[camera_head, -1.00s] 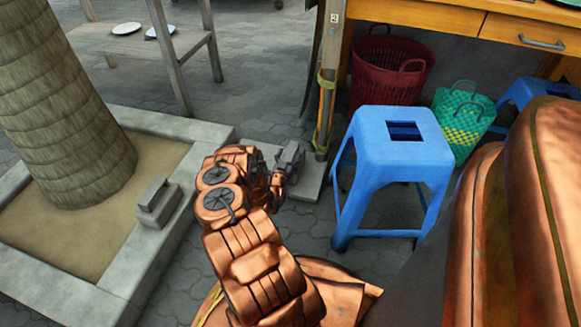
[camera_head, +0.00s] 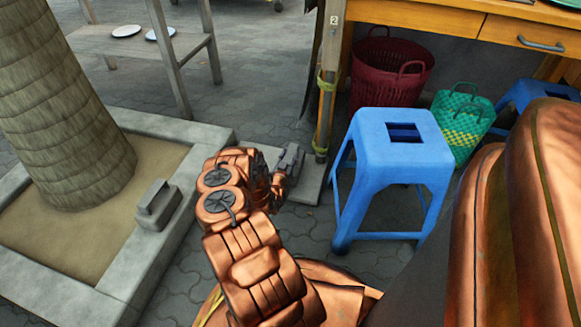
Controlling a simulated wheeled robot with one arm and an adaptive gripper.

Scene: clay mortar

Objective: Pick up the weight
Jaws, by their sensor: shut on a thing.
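My gripper (camera_head: 278,182) is at the end of my copper-coloured arm, near the middle of the picture. It is shut on a small grey block that looks like the weight (camera_head: 291,158). The weight shows just beyond the fingers, over or against a grey slab (camera_head: 308,184) by the table leg. I cannot tell whether it touches the slab. My arm hides part of the gripper and of the slab. A second grey block with a raised handle-like top (camera_head: 158,204) sits on the planter's stone edge at the left, apart from my gripper.
A blue stool (camera_head: 395,165) stands right of my gripper. The wooden table's leg (camera_head: 328,85) rises just behind the weight. A red basket (camera_head: 388,78) and a green basket (camera_head: 460,120) stand under the table. The stone planter (camera_head: 125,280) with a tree trunk (camera_head: 60,105) fills the left.

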